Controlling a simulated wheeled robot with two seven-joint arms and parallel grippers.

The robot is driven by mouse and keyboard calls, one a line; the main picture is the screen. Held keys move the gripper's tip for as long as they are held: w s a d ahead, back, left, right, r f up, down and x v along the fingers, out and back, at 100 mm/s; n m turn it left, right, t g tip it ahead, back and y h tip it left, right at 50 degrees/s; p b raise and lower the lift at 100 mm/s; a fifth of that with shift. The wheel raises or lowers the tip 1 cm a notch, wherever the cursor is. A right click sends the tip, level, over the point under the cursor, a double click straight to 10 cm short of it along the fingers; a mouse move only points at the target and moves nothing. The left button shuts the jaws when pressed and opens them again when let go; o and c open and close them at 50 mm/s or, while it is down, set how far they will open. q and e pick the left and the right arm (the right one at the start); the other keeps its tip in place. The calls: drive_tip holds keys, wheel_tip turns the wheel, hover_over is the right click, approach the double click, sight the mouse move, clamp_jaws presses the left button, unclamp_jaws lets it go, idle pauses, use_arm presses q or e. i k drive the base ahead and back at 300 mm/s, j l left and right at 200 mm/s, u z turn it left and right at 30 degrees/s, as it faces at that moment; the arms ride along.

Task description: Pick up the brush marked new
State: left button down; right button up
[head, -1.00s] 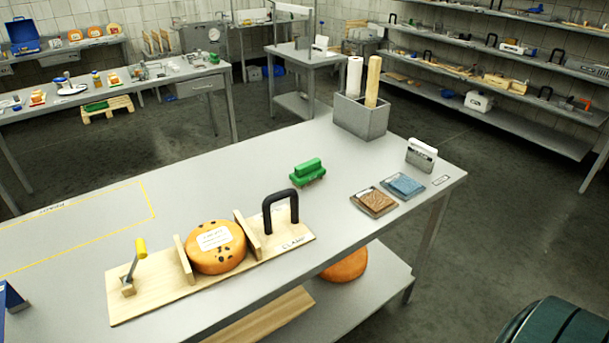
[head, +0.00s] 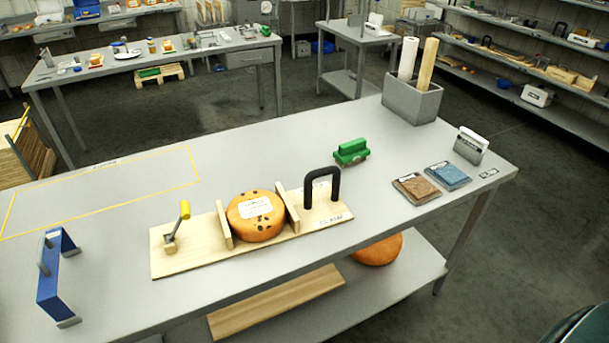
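A green brush (head: 350,152) lies on the grey steel table, right of centre, behind the black handle of the wooden clamp board. Its bristles face down on the tabletop. I cannot read any "new" mark on it. Two rolls stand upright in a grey box (head: 411,101) at the table's far right; I cannot tell what they are. Neither of my grippers is in view.
A wooden clamp board (head: 190,246) holds an orange cheese wheel (head: 256,217). A brown pad (head: 417,187), a blue pad (head: 447,176) and a card holder (head: 471,146) are at right. A blue stand (head: 53,285) is at left. The yellow-outlined area is clear.

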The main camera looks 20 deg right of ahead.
sight(354, 151)
drive_tip(key=i+l, duration=0.1)
drive_tip(key=l, duration=0.45)
drive_tip(key=i+l, duration=0.1)
drive_tip(key=l, duration=1.05)
drive_tip(key=i+l+u, duration=0.1)
drive_tip(key=l, duration=0.45)
